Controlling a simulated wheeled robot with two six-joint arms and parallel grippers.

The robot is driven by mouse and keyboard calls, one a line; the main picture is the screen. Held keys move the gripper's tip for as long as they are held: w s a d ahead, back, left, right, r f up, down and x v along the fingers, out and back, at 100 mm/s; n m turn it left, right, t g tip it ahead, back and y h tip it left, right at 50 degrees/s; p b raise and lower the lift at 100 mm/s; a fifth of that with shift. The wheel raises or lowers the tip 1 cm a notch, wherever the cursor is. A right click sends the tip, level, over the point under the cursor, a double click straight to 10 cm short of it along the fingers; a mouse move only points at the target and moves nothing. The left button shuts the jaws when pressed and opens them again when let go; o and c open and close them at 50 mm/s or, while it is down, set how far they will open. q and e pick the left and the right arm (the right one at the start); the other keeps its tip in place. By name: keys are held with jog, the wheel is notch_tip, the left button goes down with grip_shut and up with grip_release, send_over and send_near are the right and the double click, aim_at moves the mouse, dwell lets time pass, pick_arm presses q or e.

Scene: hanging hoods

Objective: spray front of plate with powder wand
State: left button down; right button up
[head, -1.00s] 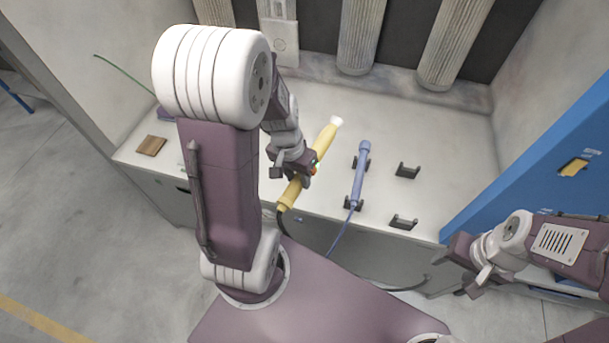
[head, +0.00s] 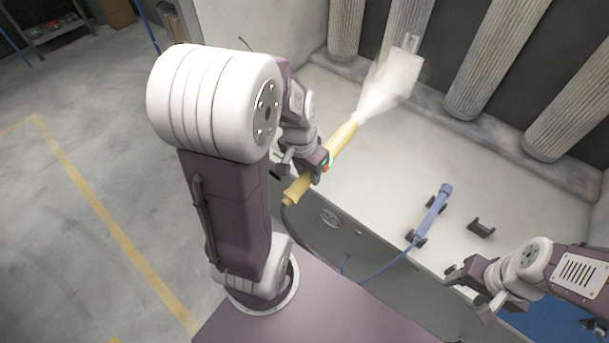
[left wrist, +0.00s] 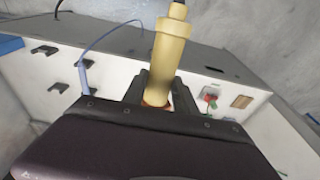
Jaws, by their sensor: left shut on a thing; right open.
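The yellow powder wand (head: 341,143) is in my left gripper (head: 321,166), which is shut around its body. The wand points up and right in the head view, and a pale powder cloud (head: 378,98) fans out from its tip. The cloud reaches the light hanging plate (head: 403,72) in front of the ribbed columns and blurs part of its face. In the left wrist view the wand (left wrist: 168,55) stands up between the fingers. My right gripper (head: 468,284) is open and empty at the lower right, near the bench's front edge.
A blue wand (head: 433,212) rests in holders on the white bench (head: 400,165), its hose hanging over the front. An empty black holder (head: 481,228) is beside it. Ribbed columns (head: 485,75) line the back. Open floor (head: 75,180) lies to the left.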

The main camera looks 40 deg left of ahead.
aim_at(329, 147)
pick_arm(q)
jog(key=w, duration=0.2)
jog(key=w+r+p, duration=0.1)
jog(key=w, duration=0.2)
jog(key=w+p, duration=0.1)
jog(key=w, duration=0.2)
jog(key=shift+d+r, duration=0.25)
jog(key=shift+d, duration=0.05)
jog(key=shift+w, duration=0.15)
jog(key=shift+r, duration=0.15)
notch_tip(329, 147, up, 3)
jog(key=p, duration=0.3)
jog(key=shift+f+b, duration=2.45)
jog(key=shift+f, duration=0.8)
jog(key=shift+w+r, duration=0.1)
jog(key=shift+r, duration=0.1)
